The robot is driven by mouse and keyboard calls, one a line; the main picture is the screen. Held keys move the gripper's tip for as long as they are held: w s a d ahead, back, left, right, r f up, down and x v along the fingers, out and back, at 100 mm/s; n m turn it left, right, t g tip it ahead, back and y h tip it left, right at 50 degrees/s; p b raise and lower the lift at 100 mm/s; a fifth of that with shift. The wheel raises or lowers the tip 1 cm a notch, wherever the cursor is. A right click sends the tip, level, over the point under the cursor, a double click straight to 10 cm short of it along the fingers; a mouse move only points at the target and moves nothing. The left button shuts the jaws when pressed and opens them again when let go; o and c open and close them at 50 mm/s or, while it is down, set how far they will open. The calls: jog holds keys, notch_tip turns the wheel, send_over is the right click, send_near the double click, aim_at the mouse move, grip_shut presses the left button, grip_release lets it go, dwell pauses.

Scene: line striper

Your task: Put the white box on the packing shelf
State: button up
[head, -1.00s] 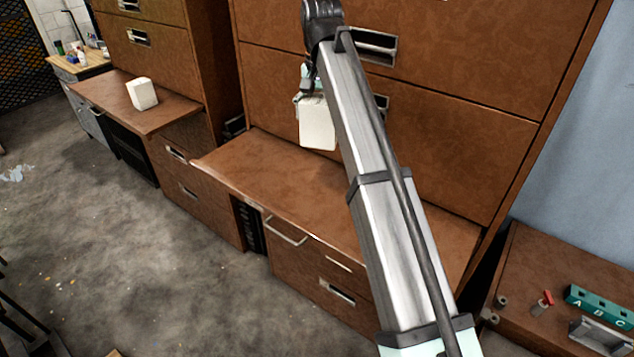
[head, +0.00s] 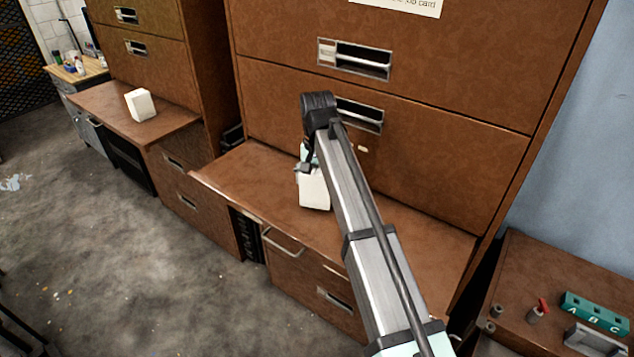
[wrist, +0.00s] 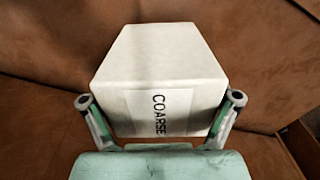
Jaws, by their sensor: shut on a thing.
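My gripper (wrist: 161,98) is shut on a white box (wrist: 158,60), with one finger on each side of it. The box has a label reading COARSE in the wrist view. In the head view, the box (head: 313,191) hangs below my gripper (head: 308,165), over the brown shelf (head: 245,175) of the middle cabinet. I cannot tell whether its underside touches the shelf. My arm hides part of the shelf. Another white box (head: 140,105) stands on the left cabinet's shelf (head: 95,97). No marking shows which shelf is the packing shelf.
Brown cabinet fronts with recessed handles (head: 355,58) rise behind the shelf. At the lower right, a brown surface holds a green A B C block (head: 594,312) and a red-topped item (head: 538,310). The shelf left and right of the held box looks clear.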

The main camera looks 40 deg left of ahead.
jog(key=shift+f, duration=0.7)
jog(key=shift+f, duration=0.2)
jog(key=o, duration=1)
jog(key=shift+r, duration=0.1)
notch_tip(320, 180, up, 12)
jog(key=b, duration=0.3)
jog(key=shift+r, duration=0.1)
